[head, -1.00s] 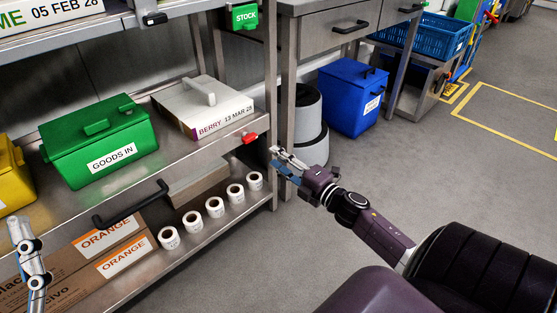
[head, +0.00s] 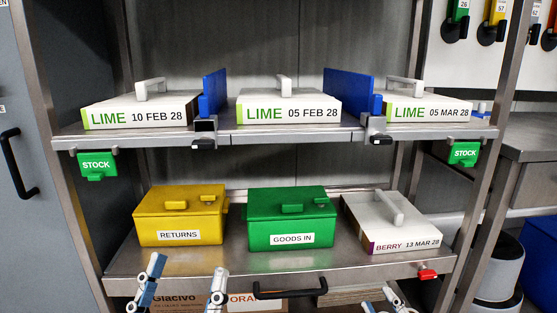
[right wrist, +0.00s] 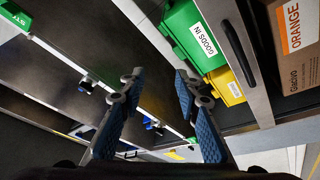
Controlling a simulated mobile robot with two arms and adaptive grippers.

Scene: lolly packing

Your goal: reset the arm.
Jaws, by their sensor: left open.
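My left gripper (head: 185,280) is at the bottom of the head view, in front of the lower shelf. Its two fingers are spread wide with nothing between them. My right gripper (head: 387,304) shows only in part at the bottom edge, right of centre. In the right wrist view my right gripper (right wrist: 160,88) has its blue-padded fingers apart and empty. The green GOODS IN box (head: 288,218) and yellow RETURNS box (head: 180,216) stand on the lower shelf beyond the grippers. The white BERRY 13 MAR 28 box (head: 390,222) stands right of them.
The upper shelf (head: 345,134) bears three white LIME boxes, with blue dividers (head: 348,94) between them. A black bar handle (head: 290,289) and cardboard boxes (head: 182,302) sit below the lower shelf. A steel post (head: 490,190) and a bench stand at right.

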